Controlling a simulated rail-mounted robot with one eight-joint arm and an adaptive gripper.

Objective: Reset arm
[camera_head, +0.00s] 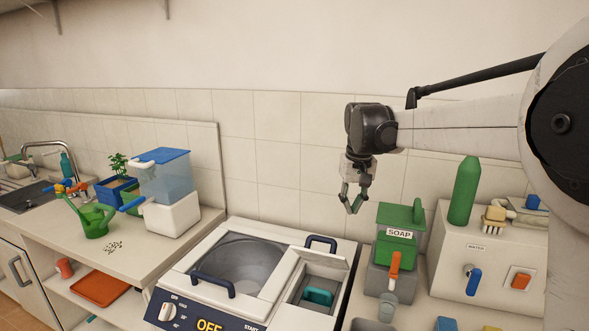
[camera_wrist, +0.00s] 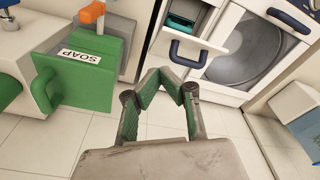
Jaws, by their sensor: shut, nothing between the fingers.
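My gripper (camera_head: 352,205) hangs from the end of my arm, pointing down, beside the tiled back wall and left of the green soap dispenser. In the wrist view its green-padded fingers (camera_wrist: 165,75) meet at the tips with nothing between them. The gripper is apart from everything around it. My arm reaches in from the right side of the head view.
A green soap dispenser (camera_head: 397,246) stands close to the right of my gripper. A water box (camera_head: 487,260) carries a green bottle (camera_head: 465,190). A blue-lidded container (camera_head: 165,180) stands on the left counter.

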